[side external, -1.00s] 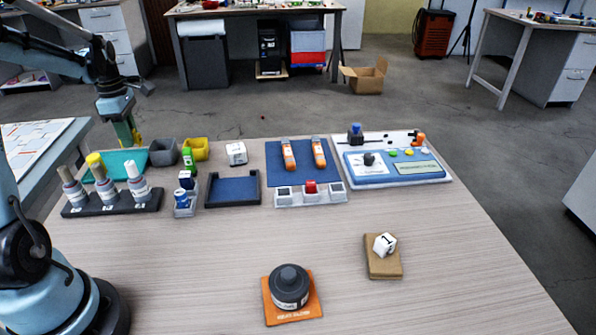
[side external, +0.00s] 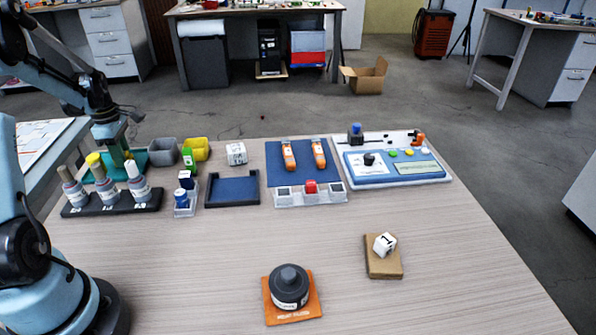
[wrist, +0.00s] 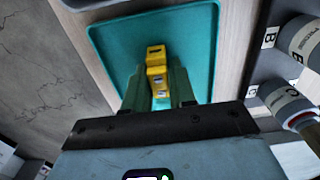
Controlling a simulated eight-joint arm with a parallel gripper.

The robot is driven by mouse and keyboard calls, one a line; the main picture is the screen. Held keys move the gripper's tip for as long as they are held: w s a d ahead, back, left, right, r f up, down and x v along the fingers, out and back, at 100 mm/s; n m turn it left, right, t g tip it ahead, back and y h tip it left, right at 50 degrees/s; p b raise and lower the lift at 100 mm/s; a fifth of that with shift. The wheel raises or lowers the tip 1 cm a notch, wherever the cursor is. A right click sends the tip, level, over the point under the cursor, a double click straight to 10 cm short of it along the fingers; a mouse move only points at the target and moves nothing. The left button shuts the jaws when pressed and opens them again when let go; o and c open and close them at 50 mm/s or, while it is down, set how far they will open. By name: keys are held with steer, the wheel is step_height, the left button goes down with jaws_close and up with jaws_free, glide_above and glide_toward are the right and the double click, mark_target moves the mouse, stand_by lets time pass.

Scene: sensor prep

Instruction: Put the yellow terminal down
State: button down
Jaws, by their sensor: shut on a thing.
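The yellow terminal (wrist: 157,72) is a stepped yellow block with small dark marks. In the wrist view it sits between the two green fingers of my gripper (wrist: 156,84), which is shut on it. The teal tray (wrist: 192,32) lies directly beneath, with a raised rim and bare floor around the terminal. I cannot tell whether the terminal touches the tray floor. In the side view my gripper (side external: 120,160) is low over the tray, behind the bottle rack, and the terminal is hidden there.
A dark rack (side external: 112,207) with three labelled bottles stands close in front of the tray. A grey bin (side external: 162,152) and a yellow bin (side external: 202,149) stand to its right. A black-rimmed blue tray (side external: 233,190) lies further right. The front middle of the table is mostly clear.

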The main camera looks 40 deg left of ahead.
steer(key=shift+f, duration=0.1)
steer(key=c, duration=0.9)
jaws_free()
steer(key=shift+c, duration=0.2)
step_height(320, 180, up, 12)
steer(key=w+d+r+m+t+y, duration=0.1)
steer(key=w+d+r+m, duration=0.25)
steer(key=d+m, duration=0.45)
steer(key=s+d+f+m+t, duration=0.1)
steer(key=d+m+t, duration=0.2)
steer(key=d+m, duration=0.6)
steer(key=s+d+f+m+t+h, duration=0.1)
steer(key=d+m+t, duration=0.2)
steer(key=d+m, duration=0.7)
steer(key=d, duration=0.9)
steer(key=shift+d+f, duration=0.25)
steer(key=shift+f, duration=0.1)
